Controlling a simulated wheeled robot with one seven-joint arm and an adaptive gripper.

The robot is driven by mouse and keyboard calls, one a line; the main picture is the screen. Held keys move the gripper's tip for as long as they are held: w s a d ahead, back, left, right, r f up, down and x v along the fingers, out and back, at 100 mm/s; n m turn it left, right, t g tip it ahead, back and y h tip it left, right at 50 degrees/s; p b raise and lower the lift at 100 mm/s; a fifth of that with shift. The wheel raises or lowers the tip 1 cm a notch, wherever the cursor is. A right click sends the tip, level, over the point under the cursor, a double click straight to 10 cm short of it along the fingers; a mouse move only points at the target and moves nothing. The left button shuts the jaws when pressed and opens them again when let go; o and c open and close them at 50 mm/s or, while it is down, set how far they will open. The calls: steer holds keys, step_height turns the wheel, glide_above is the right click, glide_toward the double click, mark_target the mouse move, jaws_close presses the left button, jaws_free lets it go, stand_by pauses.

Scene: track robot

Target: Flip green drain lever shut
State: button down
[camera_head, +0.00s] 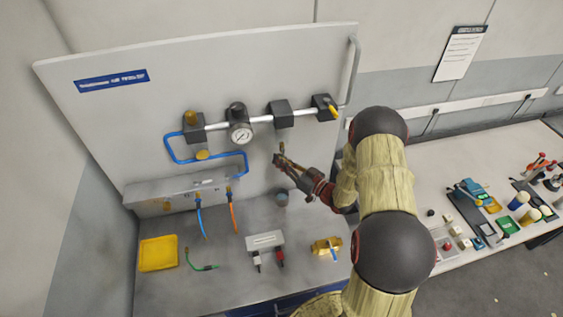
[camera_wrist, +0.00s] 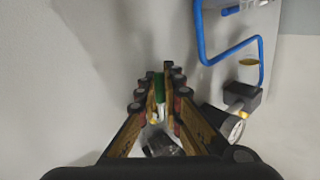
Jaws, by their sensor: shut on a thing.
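The green drain lever (camera_wrist: 158,84) shows in the wrist view between my two finger pads. My gripper (camera_head: 279,160) is at the panel, just below the dark block on the right of the gauge; in the wrist view, my gripper (camera_wrist: 157,97) is shut on the lever from both sides. A pale stem and a small brass part (camera_wrist: 153,120) show just below the lever. The dark block (camera_head: 281,113) sits on the white pipe above. In the head view my fingers cover the lever, so its angle cannot be told there.
A pressure gauge (camera_head: 240,134) and looped blue tubing (camera_head: 207,166) lie to the left on the panel (camera_head: 110,115). Blue and orange hoses hang left.

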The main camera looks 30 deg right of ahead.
steer(key=shift+w+a+r+m+t+h+b, duration=0.1)
steer(key=shift+a+r+m+t+h+b, duration=0.85)
steer(key=shift+m+b, duration=1.85)
steer(key=shift+w+a+r+m+t+h+b, duration=0.25)
steer(key=shift+m+t+h+b, duration=1.25)
steer(key=shift+m+b, duration=1.3)
steer(key=shift+a+r+m+t+h+b, duration=0.65)
steer(key=shift+m+t+h+b, duration=0.55)
steer(key=shift+m+b, duration=1.6)
steer(key=shift+d+r+m+p, duration=0.1)
steer(key=shift+d+m+p, duration=0.05)
steer(key=shift+m+p, duration=0.55)
steer(key=c, duration=2)
jaws_free()
steer(key=shift+c, duration=0.2)
steer(key=shift+o, duration=0.6)
steer(key=v, duration=1.2)
steer(key=shift+w, duration=0.15)
steer(key=shift+c, duration=0.3)
